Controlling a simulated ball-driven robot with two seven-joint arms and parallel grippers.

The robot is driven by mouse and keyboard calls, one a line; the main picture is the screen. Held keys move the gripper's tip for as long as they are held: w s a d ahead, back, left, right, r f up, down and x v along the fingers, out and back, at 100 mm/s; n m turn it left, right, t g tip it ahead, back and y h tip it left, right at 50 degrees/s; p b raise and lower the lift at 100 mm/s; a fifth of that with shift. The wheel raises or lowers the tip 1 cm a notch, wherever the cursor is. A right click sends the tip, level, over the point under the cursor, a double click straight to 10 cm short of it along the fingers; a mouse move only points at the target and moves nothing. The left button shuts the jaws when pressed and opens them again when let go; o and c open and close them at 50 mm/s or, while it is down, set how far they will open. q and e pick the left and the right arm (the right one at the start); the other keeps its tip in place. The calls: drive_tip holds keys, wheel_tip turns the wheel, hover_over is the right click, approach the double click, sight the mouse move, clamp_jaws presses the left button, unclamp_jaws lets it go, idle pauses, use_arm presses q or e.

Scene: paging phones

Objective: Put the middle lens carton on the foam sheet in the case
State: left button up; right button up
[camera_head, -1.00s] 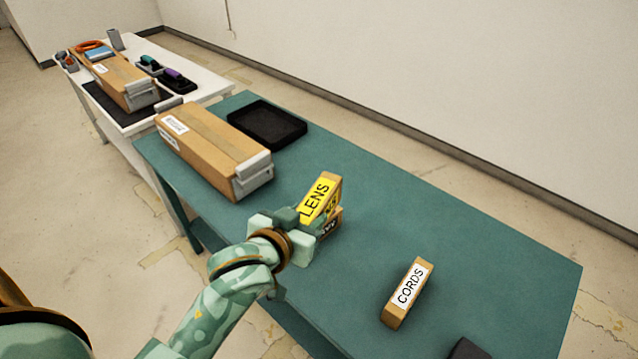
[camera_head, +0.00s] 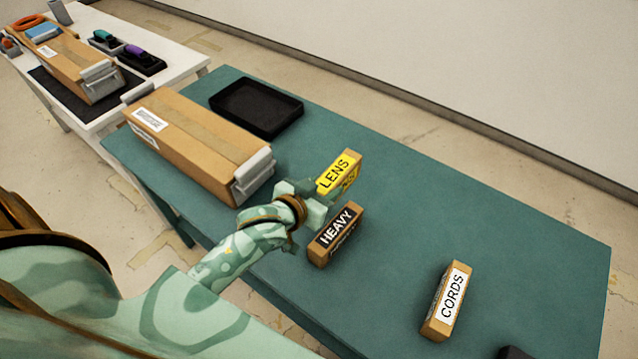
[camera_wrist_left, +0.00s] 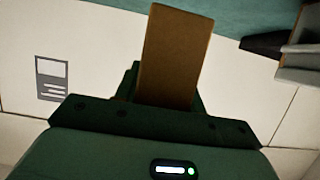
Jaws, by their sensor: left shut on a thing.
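The lens carton (camera_head: 338,172), a small brown box with yellow LENS labels, is held above the teal table in the head view. My left gripper (camera_head: 316,199) is shut on it. In the left wrist view the carton's plain brown side (camera_wrist_left: 176,55) stands up from the dark green gripper (camera_wrist_left: 155,98), whose fingers are partly hidden. I cannot make out a case with a foam sheet in the head view. My right gripper is not in view.
On the teal table (camera_head: 400,200), a HEAVY carton (camera_head: 336,235) stands near my left gripper and a CORDS carton (camera_head: 448,300) stands farther right. A long brown box (camera_head: 200,140) and an empty black tray (camera_head: 256,108) are at left. A dark object (camera_head: 514,353) is cut off at the bottom.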

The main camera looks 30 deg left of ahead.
use_arm(q)
drive_tip(key=w+a+f+b, duration=0.1)
drive_tip(key=w+a+f, duration=0.1)
drive_tip(key=w+a+f+b, duration=0.1)
drive_tip(key=w+a+f, duration=0.1)
drive_tip(key=w+f, duration=0.1)
drive_tip(key=w+a+f+b, duration=0.2)
drive_tip(key=shift+w+f, duration=0.3)
drive_tip(key=shift+f, duration=0.1)
drive_tip(key=f+b, duration=0.1)
drive_tip(key=f, duration=0.1)
drive_tip(key=f+b, duration=0.1)
drive_tip(key=shift+w+a+f, duration=0.15)
drive_tip(key=shift+a+f, duration=0.05)
drive_tip(key=shift+f, duration=0.2)
drive_tip(key=shift+r, duration=0.1)
drive_tip(key=o, duration=0.9)
drive_tip(key=shift+o, duration=0.8)
